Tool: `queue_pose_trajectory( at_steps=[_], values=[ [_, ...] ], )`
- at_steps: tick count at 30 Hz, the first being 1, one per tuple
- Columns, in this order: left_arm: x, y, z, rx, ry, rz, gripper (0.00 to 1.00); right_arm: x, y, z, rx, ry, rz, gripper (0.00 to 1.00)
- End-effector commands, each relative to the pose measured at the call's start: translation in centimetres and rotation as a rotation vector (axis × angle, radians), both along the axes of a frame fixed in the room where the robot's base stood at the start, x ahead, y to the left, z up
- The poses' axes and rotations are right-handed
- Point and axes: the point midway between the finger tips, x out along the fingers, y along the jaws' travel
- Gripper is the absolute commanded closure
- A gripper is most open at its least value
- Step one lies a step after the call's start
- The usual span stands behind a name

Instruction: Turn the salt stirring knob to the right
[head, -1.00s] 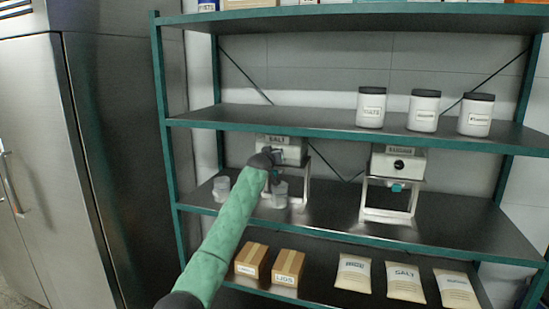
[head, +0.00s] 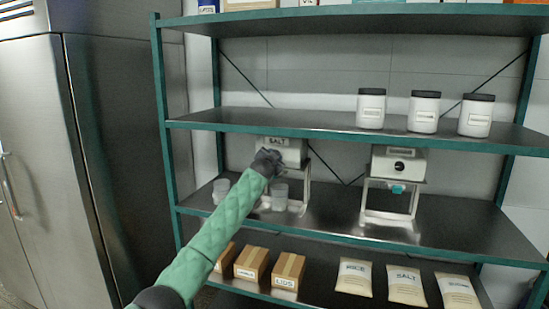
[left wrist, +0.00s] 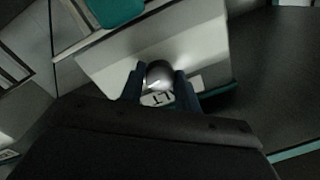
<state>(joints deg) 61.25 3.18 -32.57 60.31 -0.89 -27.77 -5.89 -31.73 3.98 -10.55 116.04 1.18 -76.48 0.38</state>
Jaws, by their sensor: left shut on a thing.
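The salt mill (head: 291,150), a light box with a SALT label, stands on a metal frame on the middle shelf at left. In the left wrist view its face (left wrist: 200,50) is tilted, and the label (left wrist: 158,99) shows partly below the knob. The round grey stirring knob (left wrist: 159,74) sits between the two dark fingers of my left gripper (left wrist: 159,88), which is shut on it. In the head view my left gripper (head: 270,158) covers the knob. My right gripper is not in view.
A second mill (head: 398,162) with a black knob stands to the right. Clear containers (head: 279,196) stand under the salt mill. White jars (head: 423,111) are on the shelf above. Boxes (head: 288,271) and bags (head: 406,285) lie below. A steel cabinet (head: 115,150) is at left.

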Motion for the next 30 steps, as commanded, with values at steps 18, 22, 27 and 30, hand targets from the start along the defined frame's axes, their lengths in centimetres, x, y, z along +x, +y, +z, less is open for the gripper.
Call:
queue_pose_trajectory(
  at_steps=[18,22,27,30],
  values=[
    [0.01,0.02,-0.49,0.161,-0.046,0.001,0.91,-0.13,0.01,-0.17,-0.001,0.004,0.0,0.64],
    [0.01,0.03,-0.48,0.161,-0.046,0.001,0.91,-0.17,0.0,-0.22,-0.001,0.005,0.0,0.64],
    [0.01,0.02,-0.45,0.159,-0.047,0.001,0.66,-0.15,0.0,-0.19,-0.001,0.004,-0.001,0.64],
    [0.01,0.03,-0.38,0.159,-0.048,0.0,0.46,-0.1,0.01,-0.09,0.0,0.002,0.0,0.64]
  ],
)
